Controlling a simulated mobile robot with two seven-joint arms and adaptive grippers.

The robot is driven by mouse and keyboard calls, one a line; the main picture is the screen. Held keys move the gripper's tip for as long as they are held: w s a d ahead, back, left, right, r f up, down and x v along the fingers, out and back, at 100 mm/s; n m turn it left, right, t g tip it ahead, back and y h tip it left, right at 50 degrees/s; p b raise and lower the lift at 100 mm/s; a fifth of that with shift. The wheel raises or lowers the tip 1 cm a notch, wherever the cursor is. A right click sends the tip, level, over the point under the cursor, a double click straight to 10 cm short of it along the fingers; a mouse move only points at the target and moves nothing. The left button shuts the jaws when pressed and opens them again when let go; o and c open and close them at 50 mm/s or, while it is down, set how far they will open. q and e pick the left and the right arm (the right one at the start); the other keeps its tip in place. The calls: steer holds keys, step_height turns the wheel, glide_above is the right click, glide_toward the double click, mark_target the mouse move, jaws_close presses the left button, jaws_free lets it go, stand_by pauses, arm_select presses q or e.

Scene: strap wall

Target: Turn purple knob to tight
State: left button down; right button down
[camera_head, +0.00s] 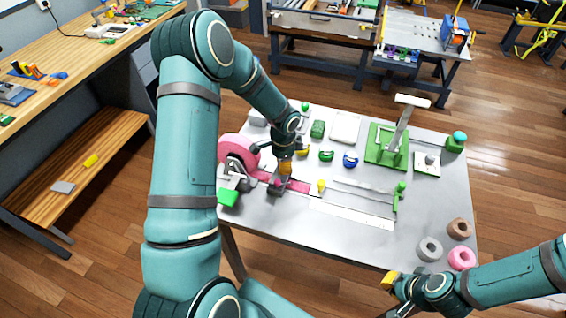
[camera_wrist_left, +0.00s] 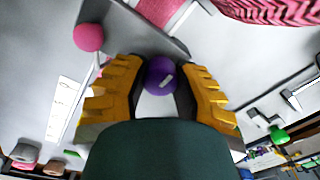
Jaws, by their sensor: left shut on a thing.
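The purple knob (camera_wrist_left: 160,74) sits between the yellow fingers of my left gripper (camera_wrist_left: 157,88) in the left wrist view, and the fingers are closed on its sides. A short pale mark shows on the knob's face. In the head view my left gripper (camera_head: 280,180) points down at a grey fixture by the pink strap, and it hides the knob there. I cannot read any tight marking. My right gripper (camera_head: 391,281) is at the table's front edge, far from the knob. Its finger gap is too small to make out.
The grey table (camera_head: 290,230) carries a pink strap roll (camera_head: 238,150) left of my left gripper and a pink strap (camera_head: 298,186) running right. A pink ball handle (camera_wrist_left: 88,37) stands close by. A green stand (camera_head: 374,155) is at the back right; several rings lie at the front right.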

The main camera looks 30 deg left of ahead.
arm_select(q)
steer(key=shift+m, duration=0.3)
steer(key=c, duration=0.6)
jaws_free()
steer(key=r, duration=1.2)
steer(key=shift+s+d, duration=0.15)
steer(key=shift+d, duration=0.05)
